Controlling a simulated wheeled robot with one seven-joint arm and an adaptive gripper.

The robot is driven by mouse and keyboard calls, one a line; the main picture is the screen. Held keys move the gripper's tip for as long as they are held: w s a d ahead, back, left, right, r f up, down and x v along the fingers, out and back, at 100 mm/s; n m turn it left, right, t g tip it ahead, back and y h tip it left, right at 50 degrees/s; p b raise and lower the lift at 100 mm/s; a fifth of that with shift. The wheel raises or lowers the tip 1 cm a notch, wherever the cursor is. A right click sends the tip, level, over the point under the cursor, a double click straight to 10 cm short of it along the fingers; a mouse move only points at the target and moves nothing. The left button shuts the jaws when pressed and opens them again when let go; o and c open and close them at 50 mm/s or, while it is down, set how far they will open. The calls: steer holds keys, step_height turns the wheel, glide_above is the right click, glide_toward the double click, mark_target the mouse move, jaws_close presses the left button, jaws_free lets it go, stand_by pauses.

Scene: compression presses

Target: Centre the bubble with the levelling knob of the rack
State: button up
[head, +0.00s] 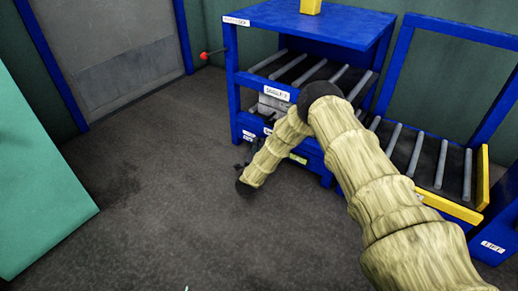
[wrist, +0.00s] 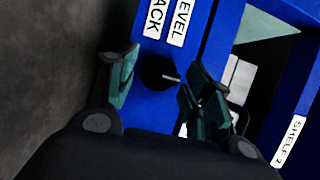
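The levelling knob (wrist: 156,72) is dark and round, with a pale pin or mark on its right side. It sits on the blue front of the rack (wrist: 165,112), beside white labels reading LEVEL (wrist: 182,20) and, partly cut off, ACK (wrist: 157,18). My gripper (wrist: 158,85) is open, with one teal-padded finger on each side of the knob. A gap shows between the knob and both fingers. In the head view my gripper (head: 243,150) is a small dark shape at the front left of the rack (head: 325,24); my arm hides part of it. I cannot make out the bubble.
A SHELF 2 label (wrist: 291,142) is on the blue frame at right. A roller bed (head: 437,160) with yellow edges stands right of the rack. The grey floor (head: 150,190) is clear.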

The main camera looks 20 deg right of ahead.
steer(key=c, duration=0.6)
steer(key=shift+r+p, duration=0.15)
steer(key=shift+p, duration=0.3)
steer(key=shift+w+a+r+n+g+h+p, duration=0.15)
steer(key=shift+n+g+h+p, duration=0.25)
steer(key=shift+n+g+p, duration=1.4)
steer(key=shift+w+a+n+g+h+p, duration=0.1)
steer(key=shift+n+g+h+p, duration=0.55)
steer(key=shift+n+p, duration=1.9)
steer(key=shift+w+a+r+n+g+h+p, duration=0.15)
steer(key=shift+n+g+p, duration=1.3)
steer(key=shift+n, duration=1.5)
